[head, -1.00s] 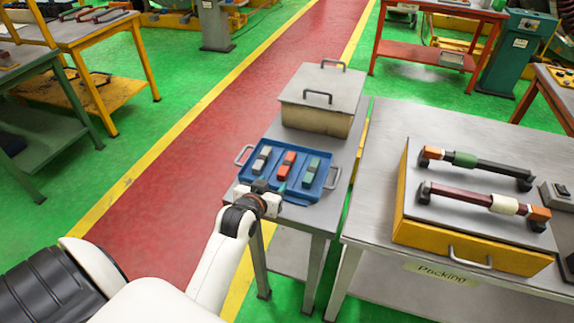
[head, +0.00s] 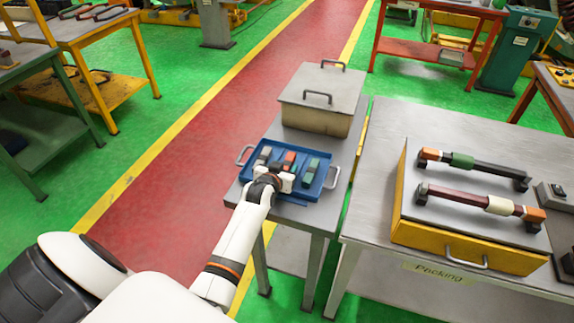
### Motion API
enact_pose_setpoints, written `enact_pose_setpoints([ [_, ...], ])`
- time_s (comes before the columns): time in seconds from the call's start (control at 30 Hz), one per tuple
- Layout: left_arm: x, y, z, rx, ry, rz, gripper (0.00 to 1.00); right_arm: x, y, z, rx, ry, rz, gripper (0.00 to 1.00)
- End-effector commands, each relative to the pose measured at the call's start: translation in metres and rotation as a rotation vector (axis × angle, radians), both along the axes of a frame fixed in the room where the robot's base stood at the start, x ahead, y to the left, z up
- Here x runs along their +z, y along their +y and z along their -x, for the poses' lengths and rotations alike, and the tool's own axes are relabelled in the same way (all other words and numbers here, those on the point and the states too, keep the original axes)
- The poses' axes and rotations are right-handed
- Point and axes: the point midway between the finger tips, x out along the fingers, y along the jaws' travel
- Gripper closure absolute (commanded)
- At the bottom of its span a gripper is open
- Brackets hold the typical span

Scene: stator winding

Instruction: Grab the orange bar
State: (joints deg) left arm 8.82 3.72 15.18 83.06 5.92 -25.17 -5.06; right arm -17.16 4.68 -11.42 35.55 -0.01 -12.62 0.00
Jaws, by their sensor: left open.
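The orange bar (head: 289,157) lies in the blue tray (head: 314,191), between a grey bar (head: 263,154) on its left and a green bar (head: 311,172) on its right. Only its far end shows clearly; my left gripper (head: 279,167) covers the near part. My left gripper is open and sits over the tray at the near part of the orange bar. I cannot tell whether its fingers touch the bar. My right gripper is out of view.
The tray stands on a small grey table (head: 297,215) with a lidded box (head: 318,106) behind it. To the right, a larger packing table (head: 374,170) holds a yellow-sided case (head: 470,264) with two long tools on top. The red aisle (head: 180,170) on the left is clear.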

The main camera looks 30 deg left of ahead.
Motion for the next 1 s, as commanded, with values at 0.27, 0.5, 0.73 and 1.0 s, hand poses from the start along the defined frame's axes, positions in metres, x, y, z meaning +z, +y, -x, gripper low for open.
enact_pose_setpoints([
  [0.27, 0.000, 0.000, -0.001, 0.000, -0.001, 0.000, 0.56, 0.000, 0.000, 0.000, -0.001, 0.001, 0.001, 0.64],
  [0.5, -0.001, 0.000, -0.001, 0.000, 0.000, 0.000, 0.95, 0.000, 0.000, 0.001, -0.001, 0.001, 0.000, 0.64],
  [0.73, 0.000, 0.000, -0.001, 0.000, -0.002, 0.000, 1.00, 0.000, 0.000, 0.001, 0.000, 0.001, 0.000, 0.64],
  [1.0, 0.032, 0.000, -0.002, 0.000, -0.009, -0.003, 1.00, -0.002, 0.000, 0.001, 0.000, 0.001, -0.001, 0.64],
])
